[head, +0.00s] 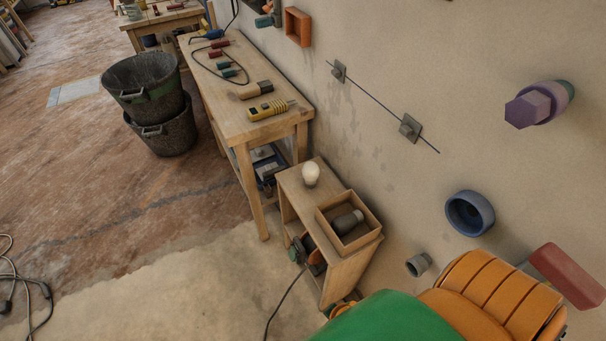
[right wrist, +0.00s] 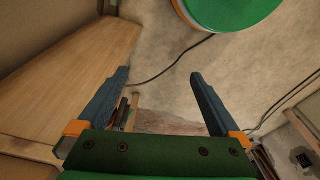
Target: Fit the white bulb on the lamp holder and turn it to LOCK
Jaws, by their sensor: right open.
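The white bulb (head: 310,174) stands upright on top of a small wooden cabinet (head: 293,186) in the head view, beside an open wooden box. A short grey socket-like cylinder (head: 418,265) sticks out of the wall to the right of the cabinet. It may be the lamp holder, but no LOCK marking is legible. My right gripper (right wrist: 158,76) is open in the right wrist view, with nothing between its fingers. The bulb does not show in that view. My right gripper's fingers do not show in the head view, and my left gripper is in neither view.
The wooden box (head: 369,211) holds a dark bulb-shaped object (head: 347,222). A blue ring (head: 470,213) and a purple hexagonal piece (head: 528,109) are on the wall. A workbench (head: 232,112) with tools stands behind, near stacked black buckets (head: 146,88). A cable (head: 287,300) crosses the floor.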

